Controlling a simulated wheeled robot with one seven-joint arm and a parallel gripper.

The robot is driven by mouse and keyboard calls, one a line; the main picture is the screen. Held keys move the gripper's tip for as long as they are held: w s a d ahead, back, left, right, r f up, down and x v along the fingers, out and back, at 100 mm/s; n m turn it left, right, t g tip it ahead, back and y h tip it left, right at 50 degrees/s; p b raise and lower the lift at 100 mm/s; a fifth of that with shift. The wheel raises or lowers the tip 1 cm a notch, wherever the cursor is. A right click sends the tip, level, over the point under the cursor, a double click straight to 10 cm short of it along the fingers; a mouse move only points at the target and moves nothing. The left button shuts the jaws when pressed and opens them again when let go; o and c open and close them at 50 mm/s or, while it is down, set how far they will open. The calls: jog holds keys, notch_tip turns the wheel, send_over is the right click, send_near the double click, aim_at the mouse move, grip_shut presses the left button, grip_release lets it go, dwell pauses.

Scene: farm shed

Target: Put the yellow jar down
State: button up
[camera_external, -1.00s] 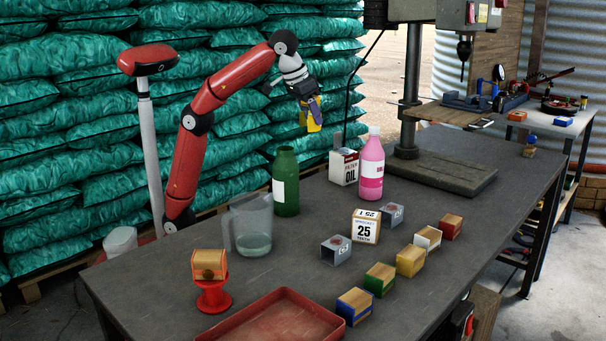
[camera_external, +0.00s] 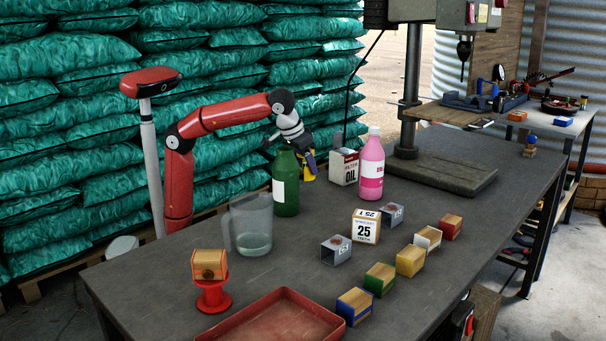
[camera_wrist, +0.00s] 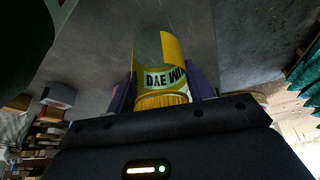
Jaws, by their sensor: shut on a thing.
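The yellow jar (camera_external: 308,169) is in my gripper (camera_external: 308,158), behind the green bottle and left of the oil carton in the outside view. The bottle hides part of the gripper. I cannot tell whether the jar touches the table (camera_external: 320,205).
The green bottle (camera_external: 286,185) stands close in front of my gripper. An oil carton (camera_external: 344,168) and a pink bottle (camera_external: 371,168) stand to its right. A clear jug (camera_external: 252,225) stands to the left. Several small blocks and a red tray (camera_external: 275,318) lie nearer the front.

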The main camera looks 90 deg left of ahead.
aim_at(305, 172)
jog(key=shift+f+b, duration=0.55)
jog(key=shift+f, duration=1.3)
jog(key=shift+f, duration=0.15)
jog(key=o, duration=1)
jog(key=shift+c, duration=0.2)
jog(key=shift+s+r, duration=0.1)
jog(key=shift+r, duration=0.35)
jog(key=p+v, duration=0.4)
jog(key=v, duration=0.7)
jog(key=shift+r, duration=0.2)
